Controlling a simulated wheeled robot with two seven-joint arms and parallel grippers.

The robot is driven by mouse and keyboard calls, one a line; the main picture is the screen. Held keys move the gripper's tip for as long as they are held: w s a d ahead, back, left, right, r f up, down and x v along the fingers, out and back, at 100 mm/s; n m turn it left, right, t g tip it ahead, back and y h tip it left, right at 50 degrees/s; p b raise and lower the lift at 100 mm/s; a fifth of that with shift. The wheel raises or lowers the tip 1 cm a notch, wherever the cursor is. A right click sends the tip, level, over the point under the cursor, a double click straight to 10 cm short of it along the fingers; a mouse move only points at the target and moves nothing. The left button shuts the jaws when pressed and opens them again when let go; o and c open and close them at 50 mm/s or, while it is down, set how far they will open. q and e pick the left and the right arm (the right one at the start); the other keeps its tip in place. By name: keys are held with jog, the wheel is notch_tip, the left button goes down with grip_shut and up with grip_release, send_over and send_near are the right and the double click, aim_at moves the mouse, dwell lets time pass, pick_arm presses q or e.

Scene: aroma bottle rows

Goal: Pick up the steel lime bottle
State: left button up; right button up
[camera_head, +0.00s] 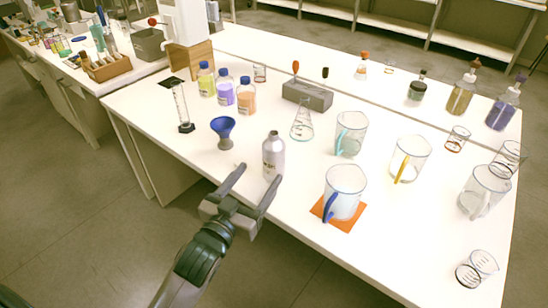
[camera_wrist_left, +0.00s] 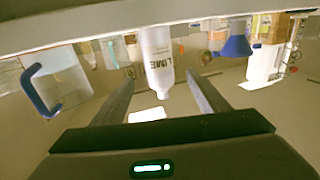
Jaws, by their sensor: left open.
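The steel lime bottle (camera_head: 273,156) stands upright near the front edge of the white table. It is silver-grey with a narrow neck and cap. In the left wrist view the bottle (camera_wrist_left: 158,55) hangs upside down in the picture, with its LIME label showing. My left gripper (camera_head: 260,174) is open and low at the table's front edge, pointing at the bottle. In the wrist view its two fingers (camera_wrist_left: 160,79) lie either side of the bottle's line, and nothing is gripped. My right gripper is not in view.
A blue funnel (camera_head: 223,128) stands left of the bottle, and a conical flask (camera_head: 302,124) is behind it to the right. A blue-handled beaker (camera_head: 346,186) stands on an orange mat (camera_head: 347,223) to the right. Three coloured, blue-capped bottles (camera_head: 225,92) stand further back.

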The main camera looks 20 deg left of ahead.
aim_at(269, 161)
pick_arm(q)
jog(key=w, duration=0.5)
jog(key=w+d, duration=0.1)
jog(key=w, duration=0.2)
jog(key=shift+w, duration=0.15)
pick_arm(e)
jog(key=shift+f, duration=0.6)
pick_arm(q)
jog(key=shift+w+d+r, duration=0.1)
jog(key=shift+w, duration=0.3)
jog(key=w, duration=0.3)
jog(key=shift+w+d+p, duration=0.3)
jog(key=shift+w+p, duration=0.05)
jog(key=shift+w, duration=0.3)
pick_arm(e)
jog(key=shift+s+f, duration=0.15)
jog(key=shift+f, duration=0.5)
pick_arm(q)
jog(key=shift+c, duration=0.5)
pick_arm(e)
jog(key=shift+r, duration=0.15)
